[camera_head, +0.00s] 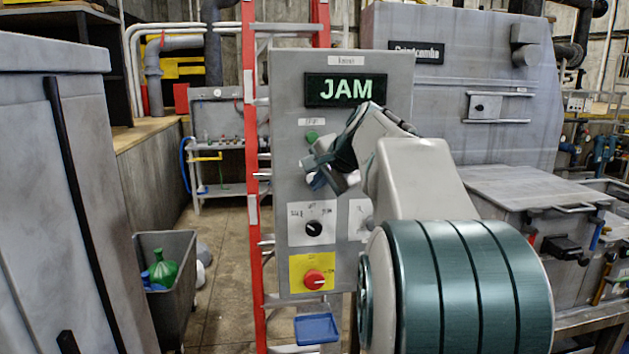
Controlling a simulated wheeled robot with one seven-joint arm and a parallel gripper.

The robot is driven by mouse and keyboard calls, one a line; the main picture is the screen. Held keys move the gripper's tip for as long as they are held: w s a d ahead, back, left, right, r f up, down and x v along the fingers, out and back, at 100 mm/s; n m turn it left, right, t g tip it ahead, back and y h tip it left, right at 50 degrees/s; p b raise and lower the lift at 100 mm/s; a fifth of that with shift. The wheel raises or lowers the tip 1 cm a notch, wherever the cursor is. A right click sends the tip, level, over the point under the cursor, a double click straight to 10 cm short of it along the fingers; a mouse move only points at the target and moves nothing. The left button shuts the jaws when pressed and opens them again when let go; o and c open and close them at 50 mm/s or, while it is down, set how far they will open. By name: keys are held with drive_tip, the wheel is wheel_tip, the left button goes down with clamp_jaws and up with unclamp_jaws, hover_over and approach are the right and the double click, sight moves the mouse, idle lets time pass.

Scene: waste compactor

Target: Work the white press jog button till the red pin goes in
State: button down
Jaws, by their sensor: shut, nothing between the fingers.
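The grey control panel (290,262) stands ahead, with a lit display (345,89) reading JAM in green. My gripper (317,178) is shut and empty in front of the panel's upper half, just below a green button (312,135). My arm comes in from the lower right and covers the panel's right part. I cannot make out the white jog button; it may be behind my gripper or arm. I cannot make out the red pin either. Whether my fingertips touch the panel cannot be told.
A black rotary knob (314,228) and a red knob (314,279) on a yellow plate sit lower on the panel. A grey bin (178,290) with bottles and a grey cabinet (60,200) are at left. Machinery (470,70) fills the right.

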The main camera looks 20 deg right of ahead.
drive_tip(key=shift+w+d+p, duration=0.15)
drive_tip(key=shift+w+p, duration=0.15)
drive_tip(key=shift+w, duration=0.15)
drive_tip(key=shift+w+d+p, duration=0.1)
drive_tip(key=shift+w+p, duration=0.2)
drive_tip(key=shift+w, duration=0.2)
idle(2.0)
idle(0.7)
drive_tip(key=shift+s+a+b, duration=0.25)
drive_tip(key=shift+s+b, duration=0.25)
drive_tip(key=shift+s, duration=0.4)
drive_tip(key=s+b, duration=0.1)
drive_tip(key=s, duration=0.1)
drive_tip(key=s+a+b, duration=0.1)
drive_tip(key=s, duration=0.1)
drive_tip(key=shift+s+a, duration=0.2)
drive_tip(key=shift+s, duration=0.2)
